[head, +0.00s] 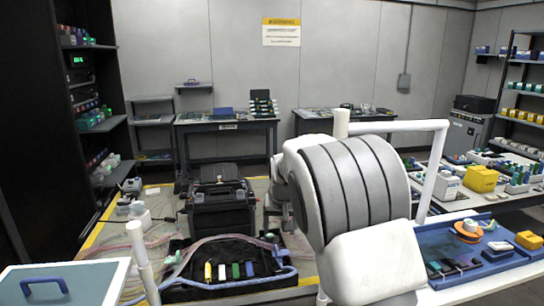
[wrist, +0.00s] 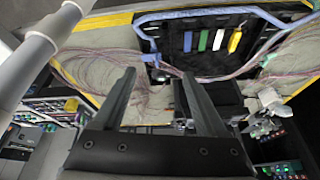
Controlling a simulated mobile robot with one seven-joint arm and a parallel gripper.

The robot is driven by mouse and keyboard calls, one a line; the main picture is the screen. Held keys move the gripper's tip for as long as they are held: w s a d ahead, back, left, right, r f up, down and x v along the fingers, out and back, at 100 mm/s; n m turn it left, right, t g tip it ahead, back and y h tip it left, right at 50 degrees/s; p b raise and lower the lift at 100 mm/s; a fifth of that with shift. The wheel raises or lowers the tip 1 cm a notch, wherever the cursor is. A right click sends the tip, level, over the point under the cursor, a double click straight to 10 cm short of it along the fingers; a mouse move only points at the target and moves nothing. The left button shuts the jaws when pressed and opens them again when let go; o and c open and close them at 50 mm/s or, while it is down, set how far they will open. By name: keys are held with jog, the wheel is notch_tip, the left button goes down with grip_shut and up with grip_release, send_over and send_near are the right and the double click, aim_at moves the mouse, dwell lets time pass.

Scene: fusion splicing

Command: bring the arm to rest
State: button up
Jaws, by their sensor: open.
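In the wrist view my gripper (wrist: 158,92) has its two dark fingers spread wide apart with nothing between them. Beyond the fingers lie the black tool mat (wrist: 170,32) and the black splicer case (wrist: 215,92), both apart from the fingertips as far as I can tell. In the head view my white and grey arm fills the middle right and hides my gripper. The black splicer case (head: 220,208) stands on the work table left of my arm. The black tool mat (head: 182,290) with several coloured tools lies in front of it.
Pinkish fibre cables (head: 160,240) run across the table's left side. A blue tray (head: 510,254) with an orange spool (head: 467,231) lies at the right. A side table with a yellow box (head: 481,179) stands behind it. A dark shelf (head: 95,122) rises at the left.

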jog(key=s+d+r, duration=0.5)
jog(key=s+r, duration=0.4)
jog(key=s+d+r+p, duration=0.1)
jog(key=s+d, duration=0.2)
jog(key=s, duration=1.1)
jog(key=s+d+r+t+p, duration=0.1)
jog(key=s+d, duration=0.3)
jog(key=s, duration=1)
jog(key=shift+s+r, duration=0.3)
jog(key=c, duration=0.4)
jog(key=shift+a, duration=0.15)
jog(key=shift+a, duration=0.1)
